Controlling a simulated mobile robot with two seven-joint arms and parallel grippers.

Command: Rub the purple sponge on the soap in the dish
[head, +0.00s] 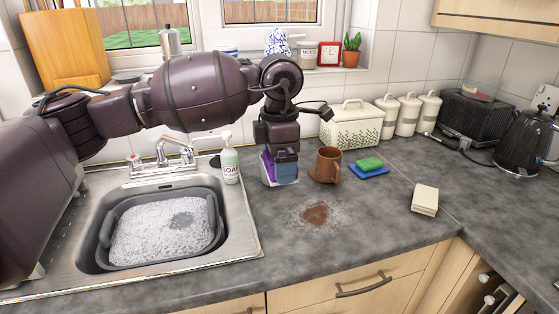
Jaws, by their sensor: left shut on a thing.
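My left gripper (280,163) points down over the counter just right of the sink. It is shut on the purple sponge (267,168), whose purple face shows at the left of the fingers. A pale bluish-white surface (286,174) shows right beside the purple; I cannot tell whether it belongs to the sponge or is another thing. A green block (369,163) lies on a flat blue piece (372,172) right of the brown mug; I cannot tell whether these are the soap and its dish. My right gripper is not in view.
The brown mug (327,165) stands close right of my left gripper. A soap bottle (230,164) stands at the sink's edge. The sink holds a grey tub (112,221) of suds. A brown stain (317,214) and a cream block (425,199) are on the front counter.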

